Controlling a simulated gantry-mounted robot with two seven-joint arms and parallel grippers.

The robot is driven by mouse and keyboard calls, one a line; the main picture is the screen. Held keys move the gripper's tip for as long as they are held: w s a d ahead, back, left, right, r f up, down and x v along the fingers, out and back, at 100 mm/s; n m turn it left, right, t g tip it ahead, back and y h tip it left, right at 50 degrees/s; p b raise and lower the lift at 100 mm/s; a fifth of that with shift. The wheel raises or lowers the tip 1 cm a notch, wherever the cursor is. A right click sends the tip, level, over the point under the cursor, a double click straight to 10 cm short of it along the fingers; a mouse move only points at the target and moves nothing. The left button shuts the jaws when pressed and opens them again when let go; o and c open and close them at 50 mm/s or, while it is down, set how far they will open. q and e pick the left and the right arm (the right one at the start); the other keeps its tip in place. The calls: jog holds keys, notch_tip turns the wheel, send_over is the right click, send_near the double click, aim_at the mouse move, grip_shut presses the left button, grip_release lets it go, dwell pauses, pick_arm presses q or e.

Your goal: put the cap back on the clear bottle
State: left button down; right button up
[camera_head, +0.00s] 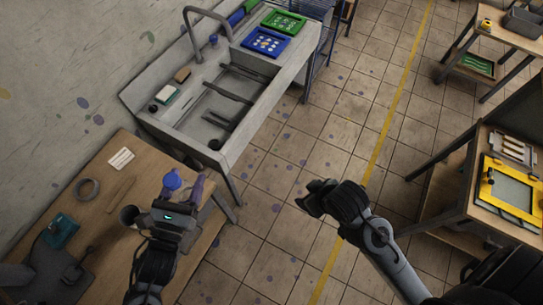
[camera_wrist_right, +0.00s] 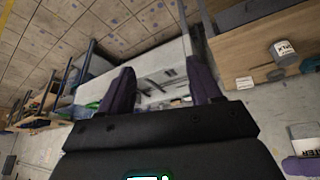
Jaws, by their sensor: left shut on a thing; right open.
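My left gripper (camera_head: 182,196) is over the wooden table at lower left, shut on a blue-topped thing (camera_head: 172,180). The gripper hides most of that thing, so I cannot tell whether it is the cap alone or a capped bottle. I cannot clearly make out the clear bottle. My right gripper (camera_head: 322,198) hangs over the tiled floor. The right wrist view shows its two purple fingers (camera_wrist_right: 161,88) apart with nothing between them.
A side table with a yellow frame (camera_head: 487,180) is at right. The floor between is clear.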

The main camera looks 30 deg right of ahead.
jog(key=shift+g, duration=0.6)
jog(key=s+f, duration=0.1)
jog(key=s, duration=0.1)
jog(key=s+f, duration=0.2)
jog(key=shift+s, duration=0.2)
pick_arm(q)
jog(key=w+a+f+n+t+y+b, duration=0.1)
jog(key=w+a+f+n+y+b, duration=0.1)
jog(key=w+f+b, duration=0.55)
jog(key=w+a+f+n+t+y+b, duration=0.1)
jog(key=w+a+f+t+y+b, duration=0.2)
jog(key=f+b, duration=0.75)
jog(key=w+d+f+g+b, duration=0.1)
jog(key=w+f+b, duration=0.9)
jog(key=b, duration=1.3)
jog(key=shift+w+d+n, duration=0.3)
jog(key=shift+w+n, duration=0.1)
jog(key=shift+w, duration=0.9)
pick_arm(e)
notch_tip(320, 180, down, 41)
jog(key=w, duration=0.1)
jog(key=shift+w+a, duration=0.15)
jog(key=shift+a, duration=0.3)
